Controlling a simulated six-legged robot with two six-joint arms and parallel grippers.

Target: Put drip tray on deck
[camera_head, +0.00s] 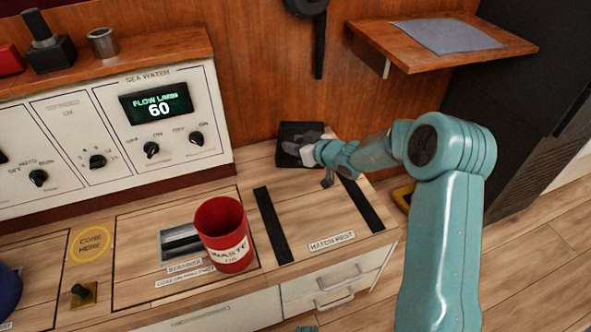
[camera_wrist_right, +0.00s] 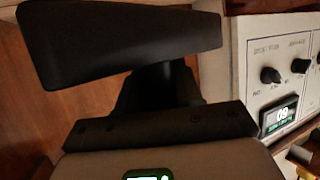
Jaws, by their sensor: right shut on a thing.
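A small black square tray (camera_head: 293,130), which looks like the drip tray, is at the back right of the wooden counter, against the wooden wall. My right gripper (camera_head: 298,149) is shut on it at its near side and hides part of it. I cannot tell whether the tray touches the counter. In the right wrist view a dark slab (camera_wrist_right: 130,40) fills the upper part, with the gripper body below it. The plank floor (camera_head: 545,260) shows at the right. My left gripper is not in view.
A red waste cup (camera_head: 223,235) stands on the counter beside a recessed slot (camera_head: 180,240). Two black strips (camera_head: 270,225) flank the hatch rest label (camera_head: 332,241). A control panel (camera_head: 160,120) stands behind at the left. A wooden shelf (camera_head: 400,55) juts out above my right arm.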

